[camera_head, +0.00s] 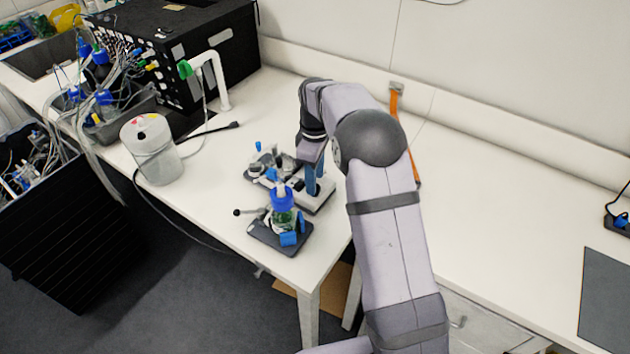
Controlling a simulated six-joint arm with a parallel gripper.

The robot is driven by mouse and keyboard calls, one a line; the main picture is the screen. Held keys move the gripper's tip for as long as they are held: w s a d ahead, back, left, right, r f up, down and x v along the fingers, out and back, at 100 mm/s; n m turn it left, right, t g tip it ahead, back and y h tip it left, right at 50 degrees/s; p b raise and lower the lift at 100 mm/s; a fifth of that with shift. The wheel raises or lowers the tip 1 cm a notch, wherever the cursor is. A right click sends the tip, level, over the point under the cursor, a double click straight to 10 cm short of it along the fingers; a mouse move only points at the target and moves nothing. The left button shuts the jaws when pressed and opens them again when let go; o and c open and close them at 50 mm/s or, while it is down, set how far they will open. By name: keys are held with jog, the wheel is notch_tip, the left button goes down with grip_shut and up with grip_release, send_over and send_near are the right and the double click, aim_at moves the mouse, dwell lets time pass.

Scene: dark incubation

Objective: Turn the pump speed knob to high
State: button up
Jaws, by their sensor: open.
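A small grey and white device (322,200), which looks like the pump, stands on the white bench near its front edge. My gripper (314,188) points down over it, with its blue fingers at or just above the device's top. I cannot tell if the fingers touch it. The pump speed knob cannot be made out; it is too small or hidden behind the fingers. The gripper looks open, but the gap between its fingers is hard to see from here.
A blue-capped bottle (283,212) on a dark base (267,238) stands just in front of the device. A white canister (152,150) and a black box (180,45) are to the left.

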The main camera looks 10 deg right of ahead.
jog(key=shift+f+p, duration=0.4)
jog(key=shift+f, duration=1.05)
grip_shut()
